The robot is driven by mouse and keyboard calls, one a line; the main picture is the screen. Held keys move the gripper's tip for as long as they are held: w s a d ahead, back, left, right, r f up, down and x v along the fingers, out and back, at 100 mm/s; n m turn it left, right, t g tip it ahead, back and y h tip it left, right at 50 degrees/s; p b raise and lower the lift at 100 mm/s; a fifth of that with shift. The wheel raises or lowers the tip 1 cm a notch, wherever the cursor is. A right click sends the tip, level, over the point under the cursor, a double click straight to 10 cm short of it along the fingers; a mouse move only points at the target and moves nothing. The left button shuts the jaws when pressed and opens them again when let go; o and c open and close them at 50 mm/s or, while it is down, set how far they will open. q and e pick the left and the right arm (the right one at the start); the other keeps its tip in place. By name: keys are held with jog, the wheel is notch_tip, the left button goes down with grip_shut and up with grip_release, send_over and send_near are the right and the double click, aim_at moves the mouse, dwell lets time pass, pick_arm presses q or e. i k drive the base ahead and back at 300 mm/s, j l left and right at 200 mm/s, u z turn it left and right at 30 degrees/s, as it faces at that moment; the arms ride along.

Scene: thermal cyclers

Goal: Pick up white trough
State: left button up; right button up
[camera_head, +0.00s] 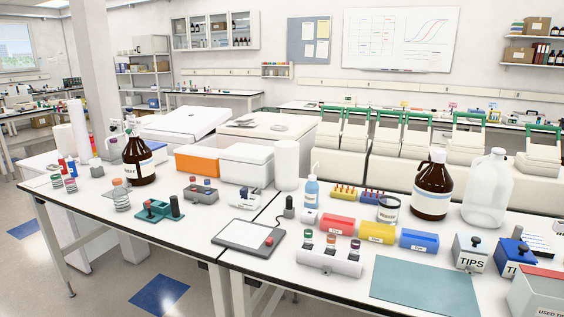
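A long white trough-like holder (328,262) lies on the right bench, near its front edge. Several small capped vials (331,242) stand along its back side; I cannot tell if they are in it or behind it. A small white item (243,200) with dark parts sits in front of that box. I cannot tell for certain which of these is the white trough. Neither of my grippers is in view.
A teal mat (425,284) lies right of the holder, and a grey tablet-like device (248,236) lies left. Red (336,223), yellow (378,232) and blue (419,240) blocks stand behind.

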aim_at(244, 201)
jog(key=i+j, duration=0.4)
jog(key=i, duration=0.15)
jog(key=i+j, duration=0.4)
jog(key=i, duration=0.15)
